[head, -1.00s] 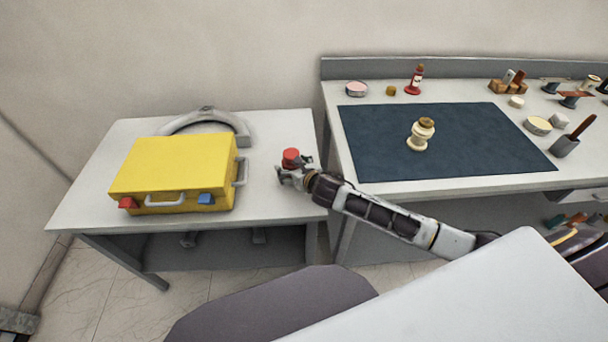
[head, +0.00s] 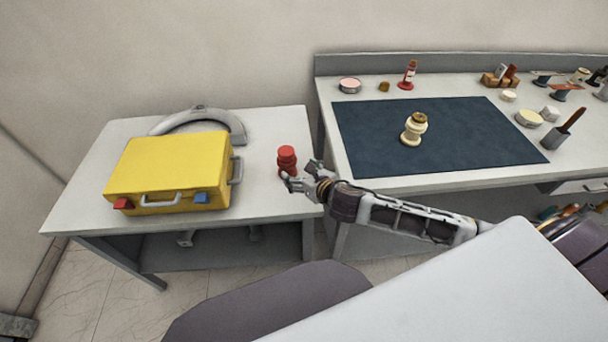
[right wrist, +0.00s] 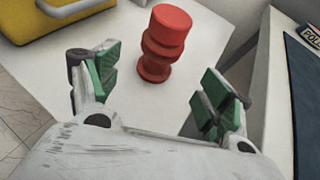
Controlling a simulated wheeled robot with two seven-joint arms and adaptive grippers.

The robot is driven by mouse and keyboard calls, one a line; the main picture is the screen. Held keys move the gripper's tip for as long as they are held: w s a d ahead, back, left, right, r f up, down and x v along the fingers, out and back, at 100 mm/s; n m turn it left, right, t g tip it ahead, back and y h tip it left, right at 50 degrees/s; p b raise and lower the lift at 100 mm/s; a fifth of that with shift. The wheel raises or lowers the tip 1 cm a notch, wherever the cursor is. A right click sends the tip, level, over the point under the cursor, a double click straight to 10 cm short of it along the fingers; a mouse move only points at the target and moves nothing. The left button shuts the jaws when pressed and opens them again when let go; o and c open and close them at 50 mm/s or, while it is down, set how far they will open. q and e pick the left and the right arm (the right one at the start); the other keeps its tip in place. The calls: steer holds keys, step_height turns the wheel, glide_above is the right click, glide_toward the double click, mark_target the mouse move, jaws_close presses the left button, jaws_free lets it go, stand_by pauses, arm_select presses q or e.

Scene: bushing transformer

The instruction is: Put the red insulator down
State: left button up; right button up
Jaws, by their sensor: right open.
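The red insulator (head: 287,161) stands upright on the left white table (head: 265,197), to the right of the yellow case. In the right wrist view the red insulator (right wrist: 163,44) stands beyond the fingertips, apart from both. My right gripper (head: 301,179) is open and empty, just to the right of and in front of the insulator. In the right wrist view its two green-padded fingers (right wrist: 158,90) are spread wide. My left gripper is not in view.
A yellow case (head: 169,168) with a grey curved part (head: 199,116) behind it fills much of the left table. On the right workbench a dark mat (head: 460,140) holds a cream insulator (head: 413,128).

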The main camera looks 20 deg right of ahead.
steer(key=shift+s+d+r, duration=0.1)
steer(key=shift+s+r, duration=0.15)
steer(key=shift+s, duration=0.3)
steer(key=shift+s+r, duration=0.1)
steer(key=shift+s, duration=0.05)
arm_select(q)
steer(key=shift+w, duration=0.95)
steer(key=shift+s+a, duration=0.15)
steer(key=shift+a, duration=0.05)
